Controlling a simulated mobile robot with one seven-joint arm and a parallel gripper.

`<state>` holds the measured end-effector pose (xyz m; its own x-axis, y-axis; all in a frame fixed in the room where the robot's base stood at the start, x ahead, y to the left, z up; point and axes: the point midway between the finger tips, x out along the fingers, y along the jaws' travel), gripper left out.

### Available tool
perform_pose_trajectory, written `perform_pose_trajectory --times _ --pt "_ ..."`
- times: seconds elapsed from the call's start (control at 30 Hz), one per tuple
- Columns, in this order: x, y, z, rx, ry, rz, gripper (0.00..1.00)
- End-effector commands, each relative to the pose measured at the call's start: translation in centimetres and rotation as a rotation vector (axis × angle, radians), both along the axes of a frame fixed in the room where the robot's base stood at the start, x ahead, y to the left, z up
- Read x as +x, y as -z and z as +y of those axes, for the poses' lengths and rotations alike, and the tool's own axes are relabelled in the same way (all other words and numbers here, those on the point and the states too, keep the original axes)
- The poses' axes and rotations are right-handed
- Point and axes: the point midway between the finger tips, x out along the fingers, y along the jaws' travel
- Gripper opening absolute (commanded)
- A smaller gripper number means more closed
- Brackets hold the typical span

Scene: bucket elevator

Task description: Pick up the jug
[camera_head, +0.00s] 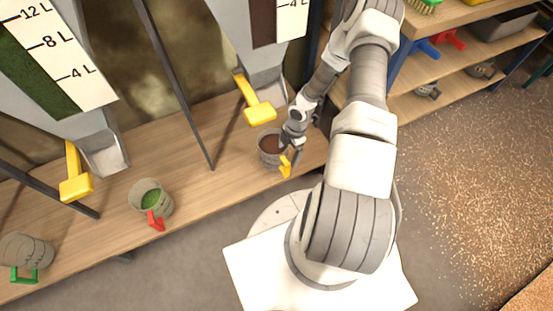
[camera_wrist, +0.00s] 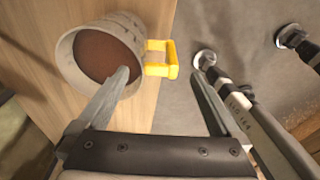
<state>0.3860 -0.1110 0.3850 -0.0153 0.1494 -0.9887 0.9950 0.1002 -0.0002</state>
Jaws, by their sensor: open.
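A grey jug with a yellow handle (camera_head: 268,158) stands on the wooden bench below the right hopper, with brown material inside. It also shows in the wrist view, with its ribbed wall (camera_wrist: 128,24) at upper left and its yellow handle (camera_wrist: 168,58) pointing right. My gripper (camera_head: 291,151) is at the jug's handle side. In the wrist view my open gripper (camera_wrist: 160,76) has the handle in line between its two fingers. The left finger overlaps the jug's mouth in the picture; I cannot tell whether it touches. Nothing is held.
A jug with a red handle (camera_head: 163,200) and green contents and a jug with a green handle (camera_head: 36,252) stand further left on the bench (camera_head: 210,190). Yellow hopper levers (camera_head: 258,110) hang above. A dark slanted post (camera_head: 180,90) divides the bench. Shelves (camera_head: 455,85) stand at right.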

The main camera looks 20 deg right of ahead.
Motion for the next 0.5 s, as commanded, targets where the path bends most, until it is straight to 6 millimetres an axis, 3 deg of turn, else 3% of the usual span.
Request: perform_pose_trajectory --times 0.1,0.33,0.5 --pt "0.0 1.8 0.2 0.0 0.001 0.0 1.0" --pt "0.0 2.7 0.4 -0.001 -0.001 0.0 1.0" --pt "-0.3 4.9 0.9 -0.001 -0.001 0.001 1.0"
